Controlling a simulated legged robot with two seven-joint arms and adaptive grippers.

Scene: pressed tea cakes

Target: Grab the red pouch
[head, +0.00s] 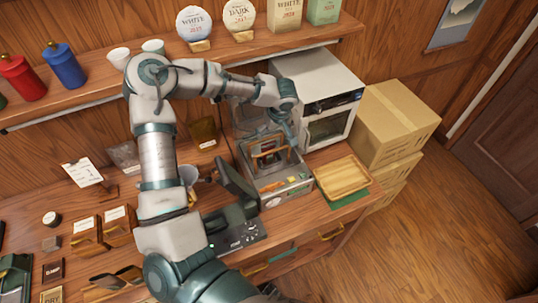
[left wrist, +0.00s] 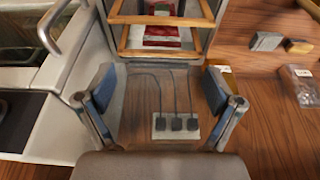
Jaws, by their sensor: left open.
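In the left wrist view, a red packet with a pale label, which looks like the red pouch (left wrist: 162,36), lies behind the wooden bars of a rack (left wrist: 160,20). In the head view I cannot make out the pouch. My left gripper (head: 291,128) is beside the white oven-like machine, above the back of the bench and close to the wooden-framed rack (head: 270,153). In the left wrist view the gripper (left wrist: 156,95) has its fingers wide apart with nothing between them. The pouch is beyond the fingertips, at the top of the picture. My right gripper is not in view.
The white machine (head: 318,92) stands close on the gripper's right. A wooden tray (head: 342,177) is at the bench's right end. A shelf (head: 240,52) runs above; cardboard boxes (head: 395,120) stand at right.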

